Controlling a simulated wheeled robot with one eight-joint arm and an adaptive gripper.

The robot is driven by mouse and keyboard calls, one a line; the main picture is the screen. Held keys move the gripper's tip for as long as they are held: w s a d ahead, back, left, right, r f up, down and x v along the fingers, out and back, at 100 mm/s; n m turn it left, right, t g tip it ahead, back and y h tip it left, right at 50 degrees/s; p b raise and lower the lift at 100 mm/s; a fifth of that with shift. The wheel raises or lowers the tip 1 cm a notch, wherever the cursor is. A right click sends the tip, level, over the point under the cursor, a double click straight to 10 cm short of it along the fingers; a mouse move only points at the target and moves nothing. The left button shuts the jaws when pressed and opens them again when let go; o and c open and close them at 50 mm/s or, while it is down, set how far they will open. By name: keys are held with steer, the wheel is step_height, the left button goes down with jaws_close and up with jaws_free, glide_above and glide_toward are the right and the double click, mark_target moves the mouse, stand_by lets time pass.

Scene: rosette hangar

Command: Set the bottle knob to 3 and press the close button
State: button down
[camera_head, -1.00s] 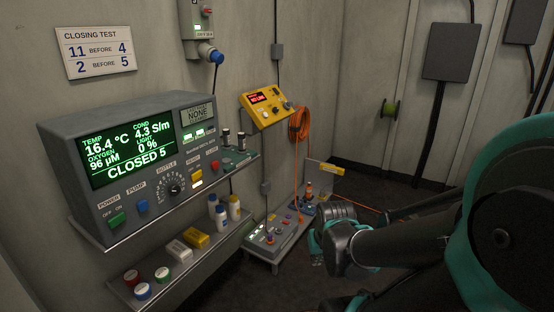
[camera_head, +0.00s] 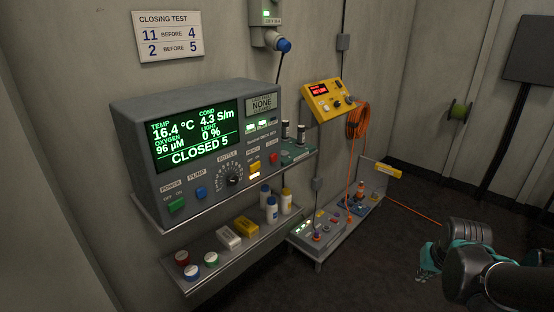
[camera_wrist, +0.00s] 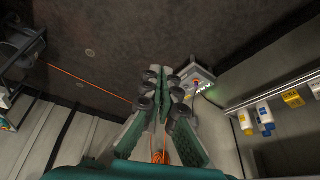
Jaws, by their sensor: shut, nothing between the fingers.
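A grey console (camera_head: 262,84) on the wall at left has a green screen (camera_head: 197,134) that reads CLOSED 5. The bottle knob (camera_head: 233,181) is a black dial with a ring of marks below the screen; its pointer setting is too small to read. To its right are a yellow button (camera_head: 254,167) and a red button (camera_head: 273,159); their labels are too small to read surely. My gripper (camera_head: 427,263) is at lower right, far from the console and partly hidden by my arm. In the wrist view my gripper (camera_wrist: 160,88) is shut and empty.
A sign (camera_head: 169,36) reads 11 before 4, 2 before 5. A lower shelf (camera_head: 181,278) holds caps, small blocks and bottles (camera_head: 271,210). A yellow box (camera_head: 326,99), an orange cable coil (camera_head: 357,121) and a floor-level bench (camera_head: 322,246) stand right. Dark floor between is free.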

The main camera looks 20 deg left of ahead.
mark_target(274, 158)
steer(key=w+a+r+n+y, duration=0.2)
steer(key=w+a+r, duration=0.3)
steer(key=w+a, duration=0.4)
steer(key=w+a+r+n+y, duration=0.1)
steer(key=w+a+r, duration=0.1)
steer(key=a, duration=0.8)
steer(key=w+a+r+n+y, duration=0.1)
steer(key=a+r, duration=0.4)
steer(key=a, duration=0.5)
steer(key=w+a+r+y, duration=0.3)
steer(key=a+r, duration=0.1)
steer(key=a, duration=0.6)
steer(key=shift+r+n, duration=0.25)
steer(key=shift+n, duration=0.15)
steer(key=shift+a, duration=0.2)
steer(key=w+a, duration=0.3)
steer(key=a, duration=0.4)
steer(key=shift+w+a, duration=0.2)
steer(key=shift+a, duration=0.2)
steer(key=shift+a, duration=0.2)
steer(key=shift+w+a, duration=0.15)
steer(key=shift+a, duration=0.05)
